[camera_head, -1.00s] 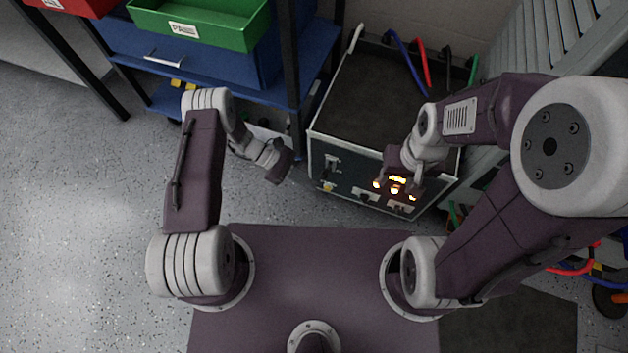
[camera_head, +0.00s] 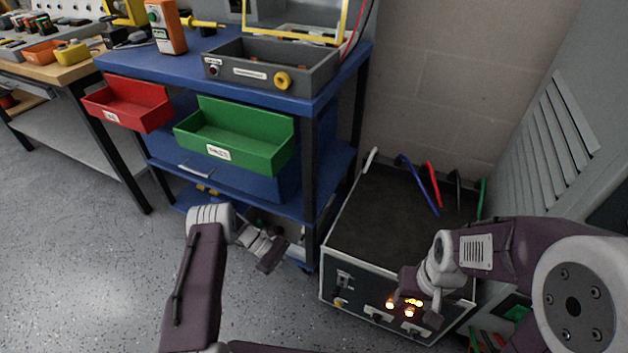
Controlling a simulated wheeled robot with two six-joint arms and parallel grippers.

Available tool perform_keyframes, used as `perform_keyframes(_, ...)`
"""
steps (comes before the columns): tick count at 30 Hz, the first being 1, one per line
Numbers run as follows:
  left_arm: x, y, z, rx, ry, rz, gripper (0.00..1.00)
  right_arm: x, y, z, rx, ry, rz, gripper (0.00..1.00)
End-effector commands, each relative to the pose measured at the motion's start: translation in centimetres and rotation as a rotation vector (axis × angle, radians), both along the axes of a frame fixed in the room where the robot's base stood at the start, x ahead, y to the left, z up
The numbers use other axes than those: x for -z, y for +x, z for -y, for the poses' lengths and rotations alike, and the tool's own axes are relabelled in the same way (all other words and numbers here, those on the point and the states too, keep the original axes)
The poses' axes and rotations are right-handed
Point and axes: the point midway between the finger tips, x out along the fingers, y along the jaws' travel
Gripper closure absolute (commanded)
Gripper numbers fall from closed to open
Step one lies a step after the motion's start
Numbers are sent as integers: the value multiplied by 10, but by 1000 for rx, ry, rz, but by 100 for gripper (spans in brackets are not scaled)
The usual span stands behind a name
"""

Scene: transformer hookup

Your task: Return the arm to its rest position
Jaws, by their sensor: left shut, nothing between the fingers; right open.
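My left arm comes up at the left of the picture, and its gripper (camera_head: 271,257) hangs in front of the blue cart's lower shelf, shut and empty. My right arm comes in from the right. Its gripper (camera_head: 416,307) is in front of the transformer box (camera_head: 338,262), by the lit orange lamps on its front panel. The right gripper is open; whether it touches the panel I cannot tell. The box stands on the floor with a dark top, and blue, red, black and green cables (camera_head: 432,185) rise at its back edge.
A blue cart (camera_head: 331,95) carries a grey case (camera_head: 262,72), a green bin (camera_head: 240,135) and a red bin (camera_head: 128,104). A wooden bench (camera_head: 72,72) stands at the far left. A grey louvred cabinet (camera_head: 556,132) stands on the right. The speckled floor (camera_head: 80,270) at left is clear.

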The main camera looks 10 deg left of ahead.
Motion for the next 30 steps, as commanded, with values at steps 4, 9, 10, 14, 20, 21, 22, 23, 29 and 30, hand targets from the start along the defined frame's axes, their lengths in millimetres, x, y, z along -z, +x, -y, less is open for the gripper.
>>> perform_keyframes(4,-5,1,-1,12,15,14,100,0,0,0,0,0,0,49)
perform_keyframes(9,-49,-7,-13,177,175,161,100,-3,0,0,0,0,0,49)
perform_keyframes(10,-60,-11,-17,225,216,203,100,-4,0,0,0,0,0,49)
perform_keyframes(14,-107,-36,-36,443,377,397,100,-5,0,0,0,0,0,49)
perform_keyframes(20,-159,-75,-58,731,540,658,100,-8,0,0,0,0,0,49)
perform_keyframes(21,-167,-83,-61,783,563,705,100,-8,0,0,0,0,0,49)
perform_keyframes(22,-173,-88,-63,819,580,740,100,-8,0,0,0,0,0,49)
perform_keyframes(23,-177,-94,-65,854,595,774,100,-8,0,0,0,0,0,49)
perform_keyframes(29,-201,-127,-75,1072,673,981,100,-10,0,0,0,0,0,49)
perform_keyframes(30,-210,-132,-76,1107,684,1016,100,-16,0,0,0,0,-1,49)
